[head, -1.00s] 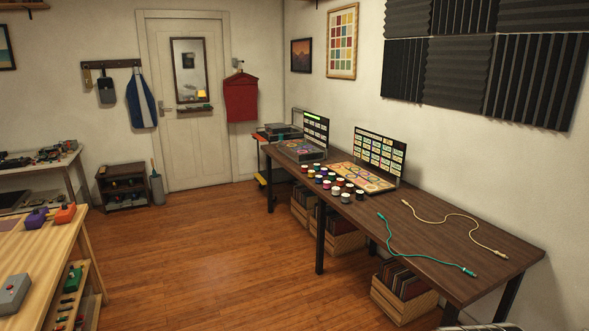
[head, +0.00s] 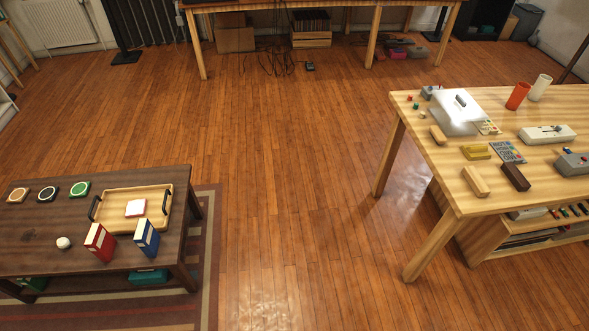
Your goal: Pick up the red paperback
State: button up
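A red paperback (head: 97,243) stands on end on the dark low table at the lower left of the head view, near the table's front edge. A blue book (head: 147,238) of similar size stands just to its right, with a gap between them. A wooden tray (head: 120,196) with dark handles lies behind the two books and holds a small white and red square item. My gripper is not in view.
The low table (head: 40,225) also bears a white ball (head: 63,243) and three round coasters, and stands on a striped rug (head: 209,260). Wooden floor (head: 290,200) is open between it and a light wooden workbench (head: 440,170) at right.

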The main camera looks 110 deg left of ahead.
aim_at(98, 241)
jog(key=u, duration=5.15)
